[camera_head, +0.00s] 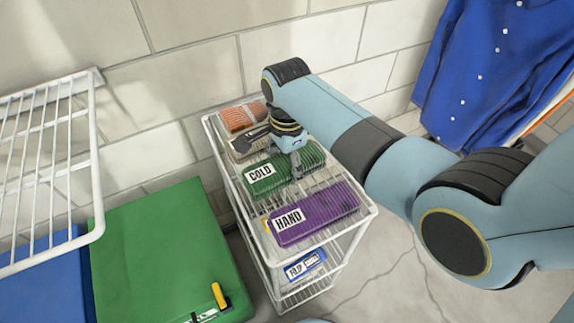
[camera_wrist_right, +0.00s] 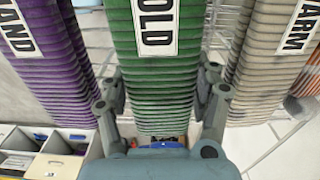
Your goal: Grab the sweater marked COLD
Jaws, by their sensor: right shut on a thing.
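The green ribbed sweater with the COLD label (camera_head: 262,177) lies folded on the top of the white wire rack. My right gripper (camera_head: 298,166) reaches down onto it from above, near its middle, and covers part of it. In the right wrist view the green sweater (camera_wrist_right: 155,95) fills the space between the two fingers, with its label at the top. The right gripper (camera_wrist_right: 160,88) is shut on the sweater, one finger on each side. The sweater still appears level with its neighbours. My left gripper is not in view.
A purple sweater marked HAND (camera_head: 325,214) lies in front of it; a beige one marked WARM (camera_wrist_right: 285,45) and an orange one (camera_head: 240,117) lie behind. The wire rack (camera_head: 222,150) has lower shelves. Green and blue bins, another rack and hanging blue clothes (camera_head: 480,75) surround it.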

